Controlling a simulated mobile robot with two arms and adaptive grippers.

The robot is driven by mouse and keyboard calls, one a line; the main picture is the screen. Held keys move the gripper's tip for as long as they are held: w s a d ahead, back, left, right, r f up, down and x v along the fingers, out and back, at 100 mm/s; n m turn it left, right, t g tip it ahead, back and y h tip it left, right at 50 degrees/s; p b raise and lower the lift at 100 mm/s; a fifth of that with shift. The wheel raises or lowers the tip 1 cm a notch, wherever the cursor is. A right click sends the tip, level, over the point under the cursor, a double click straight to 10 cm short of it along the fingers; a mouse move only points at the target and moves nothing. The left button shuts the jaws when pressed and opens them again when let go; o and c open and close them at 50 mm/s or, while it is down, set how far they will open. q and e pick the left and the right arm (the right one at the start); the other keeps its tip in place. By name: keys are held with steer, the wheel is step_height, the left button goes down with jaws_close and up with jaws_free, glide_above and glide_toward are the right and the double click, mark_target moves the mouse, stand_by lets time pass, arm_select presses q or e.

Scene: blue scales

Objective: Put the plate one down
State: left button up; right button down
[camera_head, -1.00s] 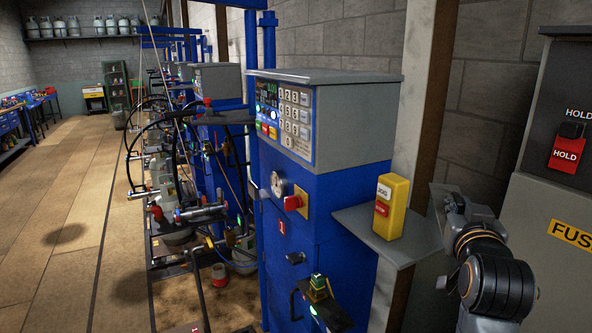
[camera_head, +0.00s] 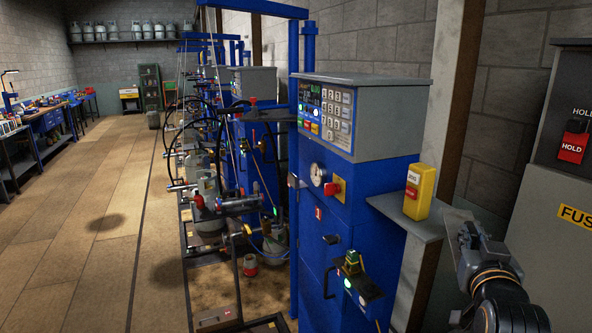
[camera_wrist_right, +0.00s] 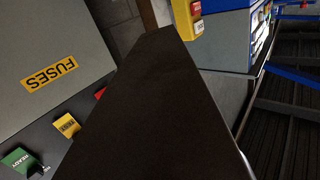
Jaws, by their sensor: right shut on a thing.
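The plate one shows as a large dark flat slab (camera_wrist_right: 150,110) across the middle of the right wrist view. In the head view, only a thin grey part of it (camera_head: 454,224) seems to show at the front of my right gripper (camera_head: 466,238). My right gripper is shut on the plate and holds it beside the small grey shelf of the blue scale cabinet. I cannot tell whether the plate touches the shelf. The fingertips are mostly hidden. My left gripper is not in view.
A yellow button box (camera_head: 419,191) stands on the small grey shelf (camera_head: 393,211). The blue scale cabinet (camera_head: 372,190) with keypad is left of it. A grey fuse cabinet (camera_head: 553,215) stands close on the right. Open floor (camera_head: 75,220) lies at the left.

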steer(key=f, duration=0.1)
steer(key=a+f, duration=0.1)
steer(key=f, duration=0.1)
steer(key=shift+s+a+y, duration=0.25)
steer(key=shift+a+y, duration=0.05)
steer(key=shift+a, duration=0.05)
steer(key=s+a+f+n+t+y, duration=0.1)
steer(key=s+a+f+n+y, duration=0.15)
steer(key=s+a+f, duration=0.45)
steer(key=s+a+f+n+y, duration=0.1)
steer(key=s+a+f+y, duration=0.25)
steer(key=f, duration=0.45)
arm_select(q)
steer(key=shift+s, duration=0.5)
arm_select(e)
steer(key=s+f+h, duration=0.1)
steer(key=s+f, duration=0.2)
steer(key=s, duration=0.5)
steer(key=shift+a, duration=0.35)
